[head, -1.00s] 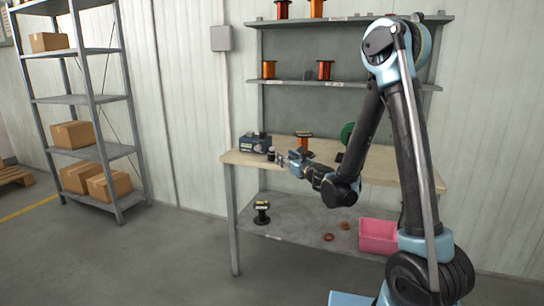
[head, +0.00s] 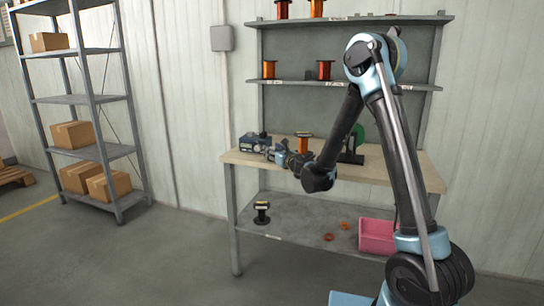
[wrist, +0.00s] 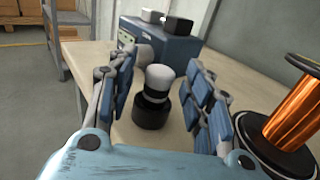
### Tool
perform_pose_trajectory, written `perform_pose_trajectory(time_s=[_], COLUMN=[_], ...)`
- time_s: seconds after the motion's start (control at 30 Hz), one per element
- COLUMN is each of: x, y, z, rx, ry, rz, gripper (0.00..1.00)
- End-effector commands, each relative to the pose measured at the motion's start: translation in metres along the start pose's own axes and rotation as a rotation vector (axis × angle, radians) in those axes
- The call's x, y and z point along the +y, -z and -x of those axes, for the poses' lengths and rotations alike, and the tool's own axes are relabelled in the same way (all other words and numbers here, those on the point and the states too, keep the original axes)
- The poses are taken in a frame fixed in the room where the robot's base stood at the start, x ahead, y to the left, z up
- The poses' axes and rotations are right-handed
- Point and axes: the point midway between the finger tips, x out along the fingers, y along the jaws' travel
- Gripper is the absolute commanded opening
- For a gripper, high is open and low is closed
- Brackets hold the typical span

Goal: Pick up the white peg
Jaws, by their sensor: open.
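The white peg (wrist: 159,80) stands upright in a round black base (wrist: 151,108) on the wooden bench top. My gripper (wrist: 161,68) is open in the wrist view, with one blue-padded finger on each side of the peg. A gap shows between the peg and both fingers, so they look apart from it. In the head view my gripper (head: 274,153) is low over the left part of the bench (head: 380,168). I cannot make out the peg there.
A blue box-shaped device (wrist: 168,42) stands just beyond the peg. A spool of copper wire (wrist: 291,118) stands close to the right finger. A green disc on a stand (head: 354,143) is farther right. Shelves with spools (head: 345,86) rise behind the bench.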

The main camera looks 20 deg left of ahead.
Motion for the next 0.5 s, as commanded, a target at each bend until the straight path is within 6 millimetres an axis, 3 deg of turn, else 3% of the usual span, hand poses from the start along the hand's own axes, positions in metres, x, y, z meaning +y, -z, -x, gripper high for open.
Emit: perform_pose_trajectory(time_s=[0.27,0.43,0.5], x=[0.0002,0.0003,0.0003], y=[-0.0002,-0.0001,-0.0002], z=[-0.0047,-0.0047,-0.0047], rx=[0.000,0.000,0.000], ry=[0.000,0.000,0.000], rz=[0.000,0.000,0.000], gripper=[0.47,0.08,0.04])
